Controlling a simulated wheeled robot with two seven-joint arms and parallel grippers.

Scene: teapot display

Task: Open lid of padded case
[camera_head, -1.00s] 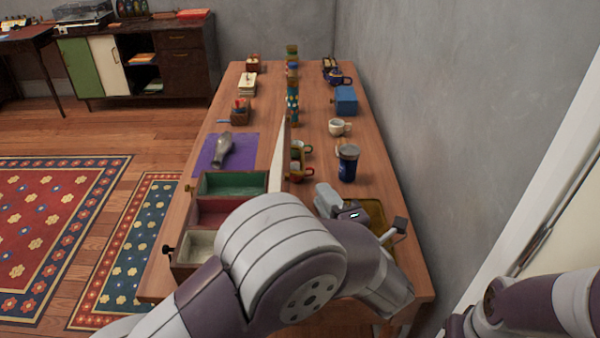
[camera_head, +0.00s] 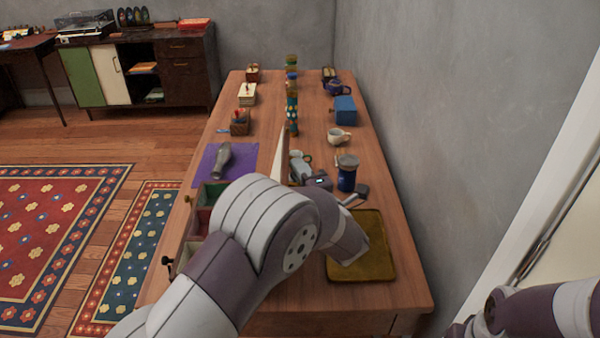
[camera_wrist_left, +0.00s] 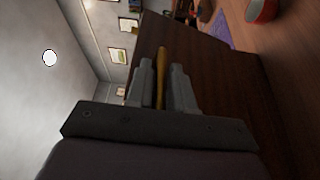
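I cannot tell for sure which thing is the padded case; a blue box (camera_head: 345,109) with a small knob on its left side stands closed at the back right of the table. My left gripper (camera_head: 297,163) is over the middle of the table, beside a thin upright panel (camera_head: 281,158) and well nearer than the blue box. In the left wrist view its two fingers (camera_wrist_left: 160,82) are apart with a narrow yellow-brown strip (camera_wrist_left: 161,70) between them; whether they grip it is unclear. My right gripper is out of view.
Compartments with green (camera_head: 211,192) and other linings are partly hidden by my left arm. A purple mat (camera_head: 207,164) lies at left. A blue cup (camera_head: 347,176), white cup (camera_head: 338,136) and empty golden tray (camera_head: 375,258) stand at right. Small boxes and painted figures line the back.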

